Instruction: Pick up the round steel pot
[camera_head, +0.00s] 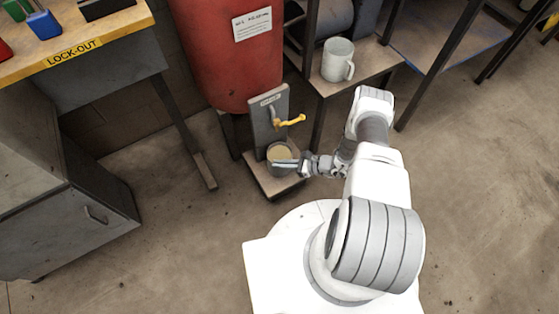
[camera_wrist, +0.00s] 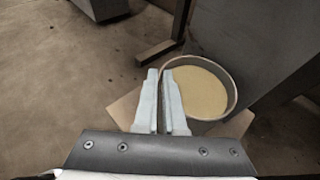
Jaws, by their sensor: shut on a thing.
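The round steel pot (camera_head: 279,155) stands on a low wooden stand below a yellow-handled tap, with pale yellowish contents. In the wrist view the pot (camera_wrist: 233,99) is right of centre, its rim tilted in the picture. My gripper (camera_head: 286,164) reaches in from the right at the pot's near side. In the wrist view my gripper's two fingers (camera_wrist: 160,76) are close together with the pot's near-left rim at their tips. They are shut on the pot's wall; the exact contact is partly hidden by the fingers.
The tap with its yellow handle (camera_head: 290,121) is on a grey panel (camera_head: 262,122) just above the pot. A red tank (camera_head: 228,60) stands behind. A white mug (camera_head: 337,60) sits on a shelf at right. A lock-out bench (camera_head: 75,53) and grey cabinet (camera_head: 90,210) are left.

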